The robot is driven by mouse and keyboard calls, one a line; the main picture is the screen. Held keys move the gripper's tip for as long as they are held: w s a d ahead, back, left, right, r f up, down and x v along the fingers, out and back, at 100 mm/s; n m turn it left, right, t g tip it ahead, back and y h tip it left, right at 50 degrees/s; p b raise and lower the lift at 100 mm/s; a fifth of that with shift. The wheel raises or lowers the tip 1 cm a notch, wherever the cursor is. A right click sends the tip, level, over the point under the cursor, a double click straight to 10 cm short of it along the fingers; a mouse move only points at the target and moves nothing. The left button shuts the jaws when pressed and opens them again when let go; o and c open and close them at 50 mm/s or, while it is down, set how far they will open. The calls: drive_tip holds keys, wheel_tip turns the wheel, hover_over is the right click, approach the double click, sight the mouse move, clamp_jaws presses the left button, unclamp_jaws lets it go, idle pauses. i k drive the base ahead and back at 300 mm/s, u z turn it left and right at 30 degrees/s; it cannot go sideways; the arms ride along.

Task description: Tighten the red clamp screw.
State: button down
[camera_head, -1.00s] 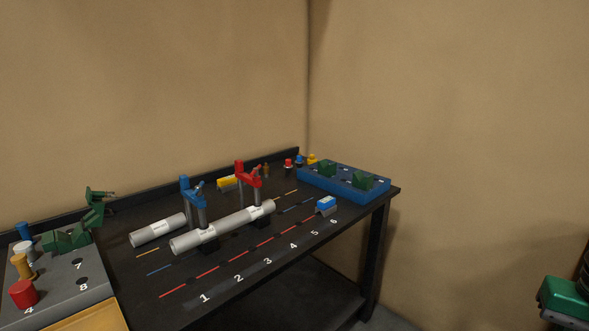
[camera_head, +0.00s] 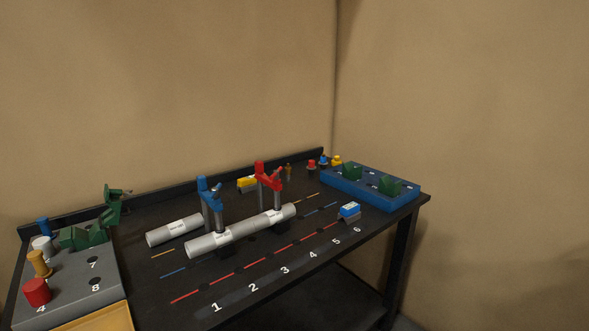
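The red clamp (camera_head: 267,175) stands toward the back middle of the dark bench, on grey posts at the right part of a long pale tube (camera_head: 242,232). A small grey and red piece at its upper right side may be its screw (camera_head: 278,172); it is too small to tell how tight it is. A blue clamp (camera_head: 208,192) of like shape stands to its left on the same tube. My gripper is not in view, and nothing touches the red clamp.
A second, shorter tube (camera_head: 174,230) lies behind at left. A grey block (camera_head: 70,287) with coloured pegs is at the left, a blue tray (camera_head: 400,200) with green cradles at the back right. A blue-and-white block (camera_head: 349,211) sits near numbers 5 and 6. The bench's numbered front strip is clear.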

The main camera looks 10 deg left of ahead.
sight(275, 175)
drive_tip(key=i, duration=0.85)
